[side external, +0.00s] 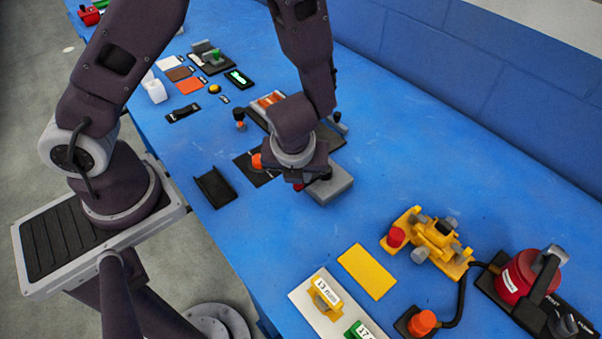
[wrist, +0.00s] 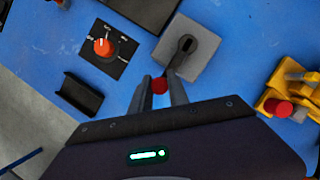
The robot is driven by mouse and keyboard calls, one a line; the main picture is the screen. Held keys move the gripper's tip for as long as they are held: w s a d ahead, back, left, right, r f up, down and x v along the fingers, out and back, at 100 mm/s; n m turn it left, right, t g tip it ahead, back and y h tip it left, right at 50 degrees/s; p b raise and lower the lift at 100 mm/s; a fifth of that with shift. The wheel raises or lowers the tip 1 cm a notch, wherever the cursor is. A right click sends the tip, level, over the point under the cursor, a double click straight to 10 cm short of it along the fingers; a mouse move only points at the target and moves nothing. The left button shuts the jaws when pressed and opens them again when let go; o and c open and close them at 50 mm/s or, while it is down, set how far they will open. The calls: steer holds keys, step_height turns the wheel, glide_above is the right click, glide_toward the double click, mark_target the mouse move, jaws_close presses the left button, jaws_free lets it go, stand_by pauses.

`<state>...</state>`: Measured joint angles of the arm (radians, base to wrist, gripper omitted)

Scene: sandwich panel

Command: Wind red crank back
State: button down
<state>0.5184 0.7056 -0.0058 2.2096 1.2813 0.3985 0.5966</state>
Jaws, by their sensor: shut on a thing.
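The crank's grey box (side external: 334,188) sits on the blue table under my gripper (side external: 306,182) in the side view. In the wrist view the grey box (wrist: 178,70) shows a dark crank arm (wrist: 183,52) running from its hub down toward my gripper (wrist: 159,84). The red crank knob (wrist: 159,87) lies between the two fingers, which are shut on it. Only a sliver of the red knob (side external: 298,187) shows in the side view; my gripper hides most of the crank there.
An orange dial (wrist: 102,46) on a black plate and a black open holder (wrist: 80,95) lie to the left. A yellow fixture (side external: 432,238) with a red button and a red canister (side external: 518,280) stand to the right.

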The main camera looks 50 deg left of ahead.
steer(key=shift+a, duration=0.2)
stand_by(0.3)
steer(key=c, duration=1.3)
jaws_free()
steer(key=shift+o, duration=0.2)
steer(key=s+a+r+n, duration=0.25)
steer(key=r+n, duration=0.35)
steer(key=r, duration=0.3)
steer(key=s+a+r+n, duration=0.25)
steer(key=r+n, duration=0.35)
steer(key=r, duration=0.3)
steer(key=s+d+r+n+t+h, duration=0.1)
steer(key=s+r+n+t+h, duration=0.1)
steer(key=s+r+n, duration=0.6)
steer(key=s+n+h, duration=0.1)
steer(key=s+n, duration=0.1)
steer(key=n, duration=0.5)
steer(key=shift+d, duration=0.25)
